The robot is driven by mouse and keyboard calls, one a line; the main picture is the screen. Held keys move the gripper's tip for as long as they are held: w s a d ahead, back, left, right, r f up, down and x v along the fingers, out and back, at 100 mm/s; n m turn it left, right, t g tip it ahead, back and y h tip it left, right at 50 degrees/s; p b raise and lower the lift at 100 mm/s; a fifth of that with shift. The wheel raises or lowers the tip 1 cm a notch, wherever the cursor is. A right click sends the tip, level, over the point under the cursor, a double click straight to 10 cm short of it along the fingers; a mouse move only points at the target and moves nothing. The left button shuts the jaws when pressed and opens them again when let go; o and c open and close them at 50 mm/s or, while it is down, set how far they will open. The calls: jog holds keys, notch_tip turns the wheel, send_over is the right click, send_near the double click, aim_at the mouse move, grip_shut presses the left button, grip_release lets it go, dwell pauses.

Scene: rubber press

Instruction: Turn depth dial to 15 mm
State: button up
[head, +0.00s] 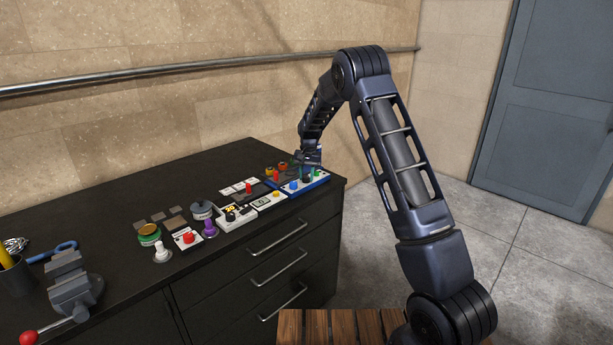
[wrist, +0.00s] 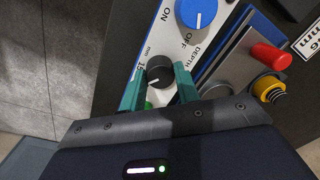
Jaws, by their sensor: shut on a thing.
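The depth dial (wrist: 158,72) is a round black knob on a white panel, in the wrist view. The panel reads "DEPTH" to the dial's right and "mm" and "15" at its left. A small pale mark shows on the knob; I cannot tell exactly where it points. My gripper (wrist: 158,84) has its two green fingers on either side of the dial and is shut on it. In the head view my gripper (head: 309,171) is low over the blue-edged panel (head: 318,184) at the bench's right end; the dial cannot be made out there.
A blue ON/OFF knob (wrist: 197,12) is just above the dial. The dark bench (head: 110,193) carries several other controls, a vise (head: 74,287) and a blue-handled tool (head: 62,248).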

aim_at(307, 177)
jog(key=m, duration=0.6)
jog(key=shift+m, duration=0.3)
dwell(0.5)
jog(key=o, duration=1)
jog(key=shift+c, duration=0.2)
notch_tip(307, 177, up, 11)
jog(key=shift+s+d, duration=0.2)
jog(key=shift+s, duration=0.05)
jog(key=shift+f, duration=0.1)
